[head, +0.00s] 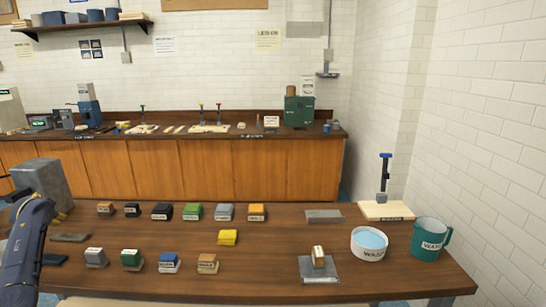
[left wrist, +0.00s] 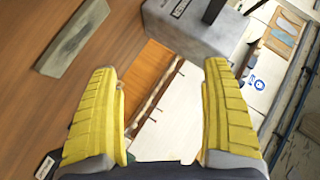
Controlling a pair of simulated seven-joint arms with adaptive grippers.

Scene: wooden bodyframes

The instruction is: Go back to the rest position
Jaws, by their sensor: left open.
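My left arm comes in at the left edge of the head view, over the left end of the wooden table (head: 290,235). A grey block (left wrist: 195,28) with a label lies beyond the fingertips. My right gripper is in neither view.
The grey block (head: 40,178) stands near the arm. Labelled coloured blocks sit in rows across the table, with a yellow block (head: 228,237) between them. At right are a grey plate (head: 320,275), a bowl (head: 369,244), a green mug (head: 430,238) and a stand (head: 386,209).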

